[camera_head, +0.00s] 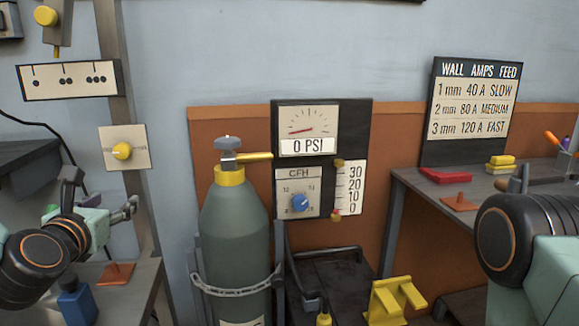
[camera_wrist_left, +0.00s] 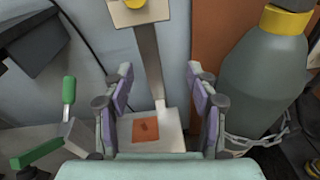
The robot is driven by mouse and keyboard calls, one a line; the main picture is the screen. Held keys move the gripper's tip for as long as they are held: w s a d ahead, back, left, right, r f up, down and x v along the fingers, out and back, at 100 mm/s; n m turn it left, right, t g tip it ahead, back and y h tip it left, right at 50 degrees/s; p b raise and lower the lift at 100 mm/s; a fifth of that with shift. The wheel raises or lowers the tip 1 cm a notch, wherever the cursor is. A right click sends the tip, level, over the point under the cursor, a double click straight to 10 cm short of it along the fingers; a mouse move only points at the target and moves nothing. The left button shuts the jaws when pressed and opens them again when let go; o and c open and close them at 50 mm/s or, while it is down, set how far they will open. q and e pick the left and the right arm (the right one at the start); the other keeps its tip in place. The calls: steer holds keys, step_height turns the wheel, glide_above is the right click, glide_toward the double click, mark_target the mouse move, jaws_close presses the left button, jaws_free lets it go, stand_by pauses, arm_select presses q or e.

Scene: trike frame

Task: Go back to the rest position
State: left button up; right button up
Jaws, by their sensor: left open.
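My left gripper (camera_head: 104,192) is at the left of the head view, above the small grey side table. In the left wrist view the left gripper (camera_wrist_left: 159,72) has its two purple-padded fingers wide apart with nothing between them. An orange plate (camera_wrist_left: 146,130) on the table shows below and between the fingers; it also shows in the head view (camera_head: 116,273). Part of my right arm shows at the right edge of the head view, but its gripper is out of the picture.
A green gas cylinder (camera_head: 235,245) with a brass valve stands chained right of the left gripper. A gauge panel (camera_head: 308,130) reads 0 PSI. A dial panel (camera_head: 124,149) hangs behind the left gripper. A blue bottle (camera_head: 76,302) is below it. A desk (camera_head: 425,186) stands right.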

arm_select(q)
steer(key=s+d+f+m+g+h, duration=0.1)
steer(key=s+d+f+m+g, duration=0.2)
steer(key=s+f+m, duration=0.5)
steer(key=s+d+f+m+g+h, duration=0.1)
steer(key=d+f+m+g, duration=0.4)
steer(key=f, duration=0.6)
steer(key=s+d+f+m+g+h, duration=0.1)
steer(key=s+d+f+m, duration=0.1)
steer(key=s+f+m, duration=0.55)
steer(key=s+d+f+m+g, duration=0.2)
steer(key=s+f+m+g, duration=0.2)
steer(key=s+f+m, duration=0.5)
steer(key=s+d+f+m+g, duration=0.1)
steer(key=s+f+m+g, duration=0.25)
steer(key=s+m, duration=0.55)
step_height(320, 180, up, 12)
steer(key=s+n+p, duration=0.1)
steer(key=n+p, duration=0.1)
steer(key=p, duration=1.1)
steer(key=shift+s+d, duration=0.15)
steer(key=shift+s, duration=0.2)
steer(key=shift+f, duration=0.1)
